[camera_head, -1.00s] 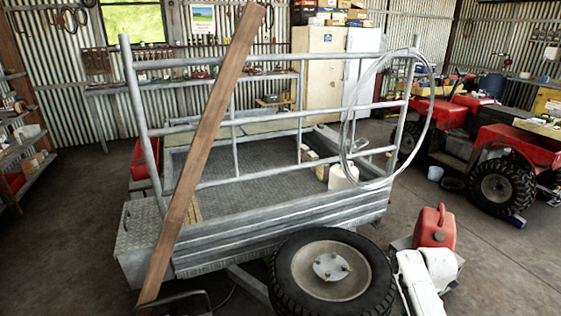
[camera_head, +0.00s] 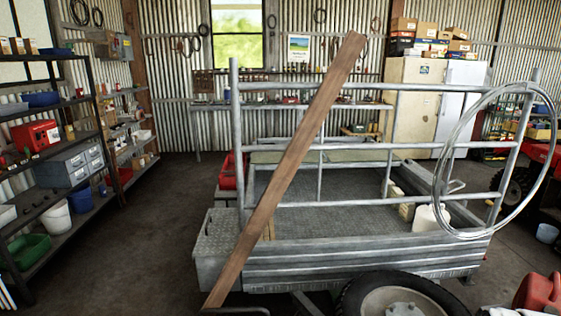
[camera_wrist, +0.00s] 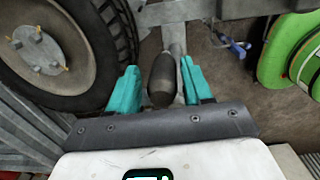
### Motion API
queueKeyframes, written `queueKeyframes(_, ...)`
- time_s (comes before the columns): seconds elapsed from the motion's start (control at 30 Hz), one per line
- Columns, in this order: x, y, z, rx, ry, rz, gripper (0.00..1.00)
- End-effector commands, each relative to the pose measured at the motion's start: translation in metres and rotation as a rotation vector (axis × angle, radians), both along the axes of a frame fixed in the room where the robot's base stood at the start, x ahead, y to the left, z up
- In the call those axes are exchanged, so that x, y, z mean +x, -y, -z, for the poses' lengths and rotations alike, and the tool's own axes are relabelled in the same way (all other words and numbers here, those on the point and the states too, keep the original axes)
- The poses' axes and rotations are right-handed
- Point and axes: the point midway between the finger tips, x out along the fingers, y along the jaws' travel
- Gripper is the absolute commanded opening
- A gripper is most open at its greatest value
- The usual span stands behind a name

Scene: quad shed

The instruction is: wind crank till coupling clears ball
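In the wrist view my gripper (camera_wrist: 158,84) has two teal fingers spread apart. A dark, rounded grip-like piece (camera_wrist: 161,78) lies between them, with narrow gaps on both sides. It may be the crank's handle; I cannot tell for sure, nor whether a finger touches it. A grey metal post (camera_wrist: 172,30) runs up behind it. The grey trailer (camera_head: 365,262) with its tube rails stands in the middle of the head view. The coupling and ball cannot be made out in either view. My gripper is outside the head view.
A spare wheel (camera_head: 400,298) is at the trailer's front and also fills the wrist view's upper left (camera_wrist: 60,50). A wooden plank (camera_head: 285,175) leans across the rails. A green reel-like object (camera_wrist: 288,50) is at right. Shelves (camera_head: 60,165) stand left, with open floor (camera_head: 150,240) between.

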Motion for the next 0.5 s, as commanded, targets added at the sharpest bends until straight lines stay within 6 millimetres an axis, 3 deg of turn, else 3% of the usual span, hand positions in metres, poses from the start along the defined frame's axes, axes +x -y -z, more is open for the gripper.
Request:
queueKeyframes(0.13,-0.0004,-0.0008,0.0003,0.001,-0.002,-0.001,0.64)
queueKeyframes(0.5,-0.0008,-0.0011,-0.0072,0.002,-0.004,-0.002,0.64)
